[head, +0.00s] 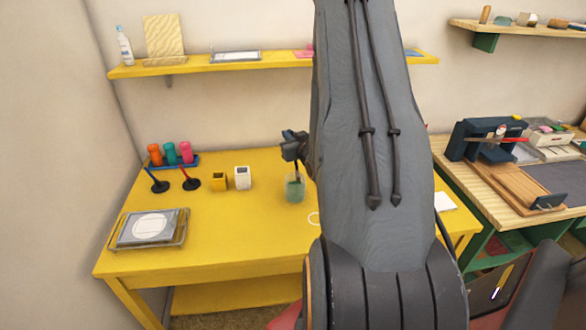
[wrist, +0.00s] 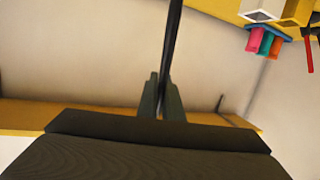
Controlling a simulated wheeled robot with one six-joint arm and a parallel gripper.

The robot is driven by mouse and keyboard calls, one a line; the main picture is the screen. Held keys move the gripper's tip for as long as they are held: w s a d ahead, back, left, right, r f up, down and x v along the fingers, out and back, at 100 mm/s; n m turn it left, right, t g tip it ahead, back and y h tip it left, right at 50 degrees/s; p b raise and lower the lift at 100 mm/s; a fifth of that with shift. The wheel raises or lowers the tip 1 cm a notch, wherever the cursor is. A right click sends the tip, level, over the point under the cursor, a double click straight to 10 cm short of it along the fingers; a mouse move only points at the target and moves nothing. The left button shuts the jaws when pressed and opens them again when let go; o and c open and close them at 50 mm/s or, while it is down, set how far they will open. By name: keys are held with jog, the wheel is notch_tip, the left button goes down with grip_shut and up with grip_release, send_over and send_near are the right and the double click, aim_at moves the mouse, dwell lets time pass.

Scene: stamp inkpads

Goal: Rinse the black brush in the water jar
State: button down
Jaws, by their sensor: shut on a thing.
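The black brush is in my gripper (head: 294,147), and the fingers are shut on its handle. In the wrist view the brush (wrist: 174,40) is a thin dark stick between the fingertips (wrist: 161,96), running off the top edge. In the head view the water jar (head: 294,190) is a greenish see-through jar on the yellow table. My gripper is above it, and a thin dark length of brush shows going down toward or into the jar mouth. The brush tip is not clear, so I cannot tell how deep it is.
Left of the jar on the yellow table (head: 250,230) stand a white pot (head: 242,178), a yellow pot (head: 219,182), and stands with a red brush (head: 190,182) and a blue brush (head: 158,183). A tray (head: 180,240) lies front left. My arm hides the table's right part.

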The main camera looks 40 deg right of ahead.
jog(key=shift+r+p, duration=1.5)
jog(key=shift+r, duration=1.15)
notch_tip(320, 180, up, 4)
jog(key=shift+p, duration=1.2)
jog(key=shift+s, duration=0.1)
